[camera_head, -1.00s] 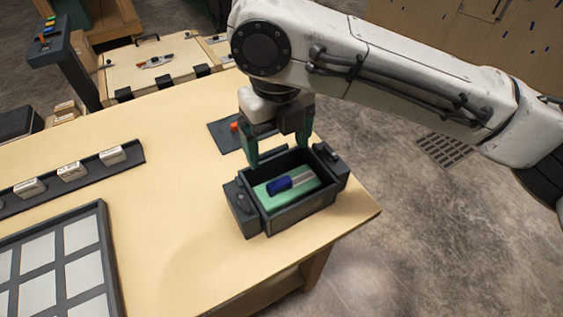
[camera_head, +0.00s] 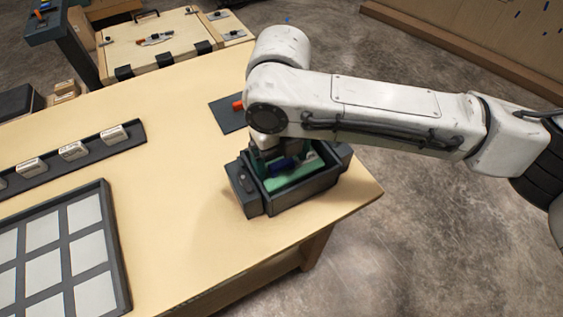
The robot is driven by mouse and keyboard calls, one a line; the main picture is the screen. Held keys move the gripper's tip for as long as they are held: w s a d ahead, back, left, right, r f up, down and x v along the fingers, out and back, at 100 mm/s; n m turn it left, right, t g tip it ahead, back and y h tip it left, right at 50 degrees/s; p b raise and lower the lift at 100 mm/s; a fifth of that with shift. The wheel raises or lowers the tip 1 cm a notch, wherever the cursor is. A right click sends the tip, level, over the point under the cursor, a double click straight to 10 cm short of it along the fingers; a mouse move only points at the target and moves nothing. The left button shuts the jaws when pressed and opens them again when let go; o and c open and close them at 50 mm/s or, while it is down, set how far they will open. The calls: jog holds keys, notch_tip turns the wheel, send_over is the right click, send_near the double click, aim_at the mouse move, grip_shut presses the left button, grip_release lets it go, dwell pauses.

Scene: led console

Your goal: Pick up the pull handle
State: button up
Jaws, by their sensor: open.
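The likely pull handle, a blue piece with a pale grey part (camera_head: 284,164), lies on the green floor of a dark open bin (camera_head: 302,197) near the table's right edge. My gripper (camera_head: 279,158) is down at the bin's opening, with its open fingers around or just above the blue piece. My arm hides most of the gripper and part of the piece, and I cannot tell whether the fingers touch it.
The bin has dark blocks at both ends. A dark mat with an orange piece (camera_head: 238,105) lies behind it. A rail of white blocks (camera_head: 73,151) and a tray of pale squares (camera_head: 106,235) are at the left. The table (camera_head: 185,190) between is clear.

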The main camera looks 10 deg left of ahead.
jog(key=shift+f, duration=0.1)
jog(key=shift+c, duration=0.2)
jog(key=c, duration=1)
jog(key=shift+c, duration=0.4)
